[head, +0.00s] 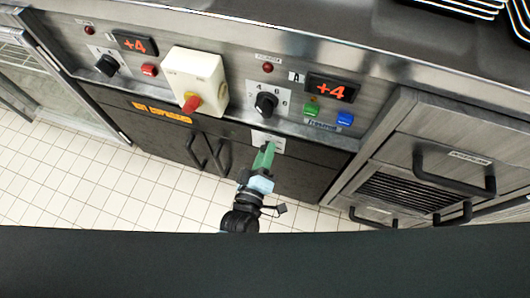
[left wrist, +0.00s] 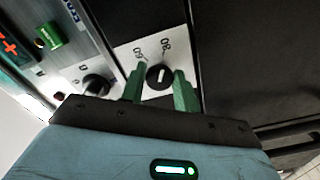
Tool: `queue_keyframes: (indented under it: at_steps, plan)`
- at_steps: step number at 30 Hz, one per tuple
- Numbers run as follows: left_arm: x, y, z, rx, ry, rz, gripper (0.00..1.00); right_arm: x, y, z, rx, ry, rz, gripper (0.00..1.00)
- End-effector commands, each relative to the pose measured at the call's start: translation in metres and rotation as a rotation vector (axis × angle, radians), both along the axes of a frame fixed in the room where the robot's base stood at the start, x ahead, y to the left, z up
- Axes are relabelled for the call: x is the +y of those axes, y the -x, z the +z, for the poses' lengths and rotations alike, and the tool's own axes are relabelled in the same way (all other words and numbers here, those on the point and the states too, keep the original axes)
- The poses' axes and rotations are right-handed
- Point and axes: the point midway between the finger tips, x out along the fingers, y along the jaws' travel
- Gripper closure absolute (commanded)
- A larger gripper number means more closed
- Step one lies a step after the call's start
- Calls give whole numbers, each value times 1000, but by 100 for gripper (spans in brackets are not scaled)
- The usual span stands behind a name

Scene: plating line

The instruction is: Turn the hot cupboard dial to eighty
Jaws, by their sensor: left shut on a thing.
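The hot cupboard dial (left wrist: 158,77) is a small black knob with a white mark, on a white plate (left wrist: 151,49) with the numbers 60 and 80. The mark points upward in the left wrist view, roughly between the two numbers; its exact setting is hard to read. In the head view the plate (head: 268,138) is on the dark cupboard front, and the knob is hidden by my fingers. My left gripper (head: 267,147) has its green fingers on either side of the knob and is shut on it. My right gripper is in neither view.
Above are another black dial (head: 266,104), a red +4 display (head: 331,89), green (head: 311,110) and blue (head: 345,118) buttons, and a cream box with a red switch (head: 192,101). Cupboard handles (head: 207,153) stick out to the left; drawers (head: 455,172) stand at right. Tiled floor lies below.

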Motion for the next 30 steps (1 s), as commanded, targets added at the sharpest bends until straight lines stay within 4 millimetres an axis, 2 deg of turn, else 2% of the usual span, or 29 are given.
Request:
queue_keyframes:
  at_steps: [9,10,14,23,26,30]
  plan:
    - [0,0,-1,0,-4,1,92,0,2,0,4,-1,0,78]
    - [0,0,0,0,-4,1,67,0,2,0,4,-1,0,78]
    - [0,0,0,0,-3,1,50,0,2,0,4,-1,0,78]
    - [1,1,0,-1,-2,0,49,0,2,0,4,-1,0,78]
    - [3,8,-1,1,-2,0,49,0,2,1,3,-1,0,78]
    - [9,27,0,0,-2,1,49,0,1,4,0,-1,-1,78]
